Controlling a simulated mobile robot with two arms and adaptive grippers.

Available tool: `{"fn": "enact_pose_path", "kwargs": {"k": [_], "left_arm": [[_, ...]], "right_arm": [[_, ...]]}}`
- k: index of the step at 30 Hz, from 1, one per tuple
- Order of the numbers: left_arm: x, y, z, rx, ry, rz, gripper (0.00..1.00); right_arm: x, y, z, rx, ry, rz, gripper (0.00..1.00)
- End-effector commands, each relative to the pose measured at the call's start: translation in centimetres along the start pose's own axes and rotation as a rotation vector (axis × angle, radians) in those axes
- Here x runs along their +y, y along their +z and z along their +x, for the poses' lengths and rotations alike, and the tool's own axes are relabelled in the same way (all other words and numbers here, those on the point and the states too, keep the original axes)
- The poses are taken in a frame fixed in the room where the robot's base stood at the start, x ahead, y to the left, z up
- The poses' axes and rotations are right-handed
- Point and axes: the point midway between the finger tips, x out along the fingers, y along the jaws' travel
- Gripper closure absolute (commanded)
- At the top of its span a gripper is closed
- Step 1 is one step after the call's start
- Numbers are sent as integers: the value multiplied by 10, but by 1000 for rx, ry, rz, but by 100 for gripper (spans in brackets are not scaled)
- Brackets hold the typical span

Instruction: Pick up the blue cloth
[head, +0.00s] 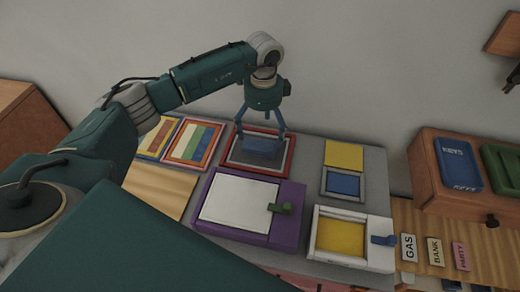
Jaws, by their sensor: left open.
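A blue cloth-like piece (262,148) lies inside a red-rimmed frame (232,161) towards the back of the grey board. My left gripper (260,133) points down over it, with its two blue fingers spread on either side of the piece. The fingers are open and nothing shows gripped between them. Whether the fingertips touch the piece or the frame I cannot tell. A second blue square (343,184) lies flat in a pale frame to the right, below a yellow square (344,155). My right gripper is not in view.
A purple-framed white panel (240,203) with a green latch and a white-framed yellow panel (340,238) with a blue latch stand in front. Striped panels (191,142) lie left. A blue tray (459,163) and a green tray (503,168) sit on a wooden box right. A wall stands behind.

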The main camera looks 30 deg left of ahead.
Motion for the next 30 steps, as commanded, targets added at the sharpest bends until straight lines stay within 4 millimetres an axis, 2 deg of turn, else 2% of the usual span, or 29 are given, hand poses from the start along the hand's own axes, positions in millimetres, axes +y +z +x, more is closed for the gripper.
{"fn": "enact_pose_path", "kwargs": {"k": [1,3,11,16,19,28,30], "left_arm": [[1,0,17,0,2,1,6],[1,0,29,1,2,1,6],[1,3,46,3,2,3,6],[2,14,72,3,1,2,6],[2,13,86,4,1,4,6],[2,13,88,5,1,4,6],[2,13,88,5,1,4,20]], "right_arm": [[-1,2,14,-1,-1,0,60],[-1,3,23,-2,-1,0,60],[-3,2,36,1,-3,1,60],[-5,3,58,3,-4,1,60],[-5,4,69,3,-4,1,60],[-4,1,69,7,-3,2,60],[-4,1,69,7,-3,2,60]]}}
